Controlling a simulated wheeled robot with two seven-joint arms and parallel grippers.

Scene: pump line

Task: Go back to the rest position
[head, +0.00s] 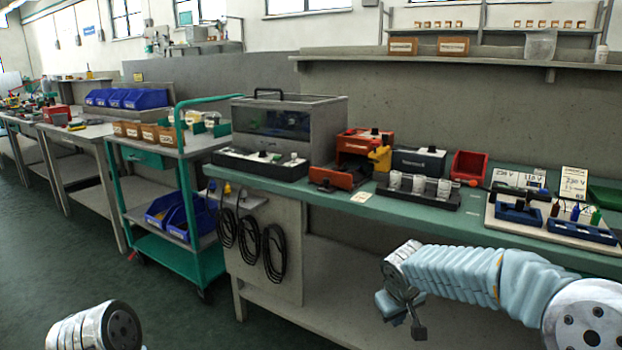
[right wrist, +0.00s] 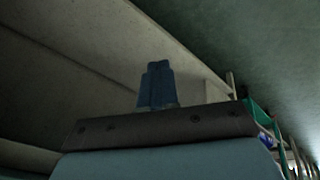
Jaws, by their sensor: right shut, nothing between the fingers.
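My right arm comes in from the lower right in the head view, in a pale blue ribbed cover. Its right gripper (head: 416,328) hangs in front of the green-topped workbench (head: 330,194), below the top's front edge, and appears apart from it. In the right wrist view the two dark blue fingers of the right gripper (right wrist: 157,80) are together, with nothing between them. A rounded white and grey part of my left arm shows at the bottom left of the head view. My left gripper is outside the picture.
The bench bears a grey case (head: 290,125), an orange-red unit (head: 365,142), a black holder with white cups (head: 418,189) and a board with blue trays (head: 550,222). Coiled black cables (head: 273,253) hang at its end. A green trolley (head: 165,250) stands left. Floor in front is clear.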

